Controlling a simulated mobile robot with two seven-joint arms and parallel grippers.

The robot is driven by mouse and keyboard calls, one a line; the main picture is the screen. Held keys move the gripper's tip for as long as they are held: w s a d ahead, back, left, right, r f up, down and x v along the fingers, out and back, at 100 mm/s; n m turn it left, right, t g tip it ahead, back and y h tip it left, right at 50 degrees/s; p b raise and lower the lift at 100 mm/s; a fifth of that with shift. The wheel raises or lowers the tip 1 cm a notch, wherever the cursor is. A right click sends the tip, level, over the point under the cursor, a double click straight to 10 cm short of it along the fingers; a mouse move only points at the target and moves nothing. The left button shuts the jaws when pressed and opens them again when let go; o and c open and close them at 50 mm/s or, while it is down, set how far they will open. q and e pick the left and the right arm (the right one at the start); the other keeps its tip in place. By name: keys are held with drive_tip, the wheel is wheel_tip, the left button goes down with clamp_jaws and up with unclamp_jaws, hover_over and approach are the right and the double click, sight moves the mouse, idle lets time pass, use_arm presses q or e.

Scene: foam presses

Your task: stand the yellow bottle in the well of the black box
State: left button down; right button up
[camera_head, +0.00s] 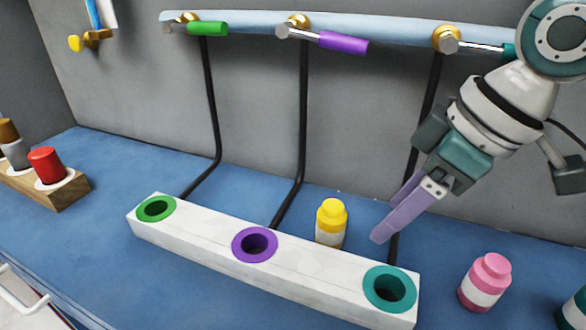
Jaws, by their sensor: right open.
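The yellow bottle (331,222) stands upright on the blue counter, just behind a long white block (310,270). It has a yellow cap and a pale band, and its base is partly hidden by the block. My right gripper (388,232) is open and empty, with its lilac fingers pointing down and left. It is to the right of the yellow bottle and apart from it. I see no black box in this view; the white block has green-ringed (140,207), purple-ringed (236,243) and teal-ringed (371,282) wells. My left gripper is out of view.
A pink bottle (485,282) stands at the right, and part of a dark green one (575,308) shows at the right edge. A wooden holder (65,196) with a red-topped bottle (46,165) is at the left. Green (207,29) and purple (343,42) lever handles line the blue rail behind.

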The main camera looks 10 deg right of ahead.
sight(342, 209)
drive_tip(key=w+a, duration=0.3)
drive_tip(key=w, duration=0.1)
drive_tip(key=shift+a, duration=0.35)
drive_tip(key=b+x, duration=0.1)
drive_tip(key=x, duration=0.4)
drive_tip(key=shift+b, duration=0.35)
drive_tip(key=shift+c, duration=1.4)
clamp_jaws()
